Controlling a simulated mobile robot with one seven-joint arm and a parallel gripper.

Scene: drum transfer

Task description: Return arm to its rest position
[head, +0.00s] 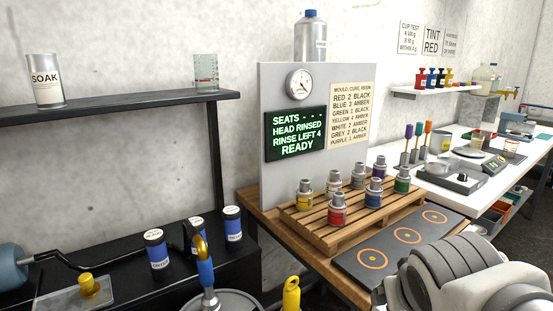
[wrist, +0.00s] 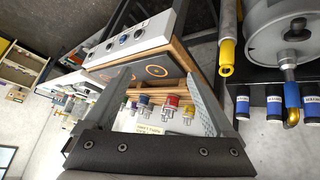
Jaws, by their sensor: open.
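My gripper (wrist: 160,82) shows in the wrist view as two grey fingers spread wide apart, open with nothing between them. Past the fingers, the small drums with coloured bands, such as the red one (wrist: 173,104), appear upside down and at a distance. In the head view my white and grey arm fills the lower right corner, and my gripper does not show there. Several small drums, including the red one (head: 337,210), the yellow one (head: 304,196) and the green one (head: 402,181), stand upright on a wooden pallet (head: 322,238).
A dark plate with three orange rings (head: 406,235) lies beside the pallet, close to my arm. A panel with a gauge and green display (head: 295,134) stands behind. Blue canisters (head: 157,250) stand on the black bench at left. A white bench (head: 480,204) with scales is at right.

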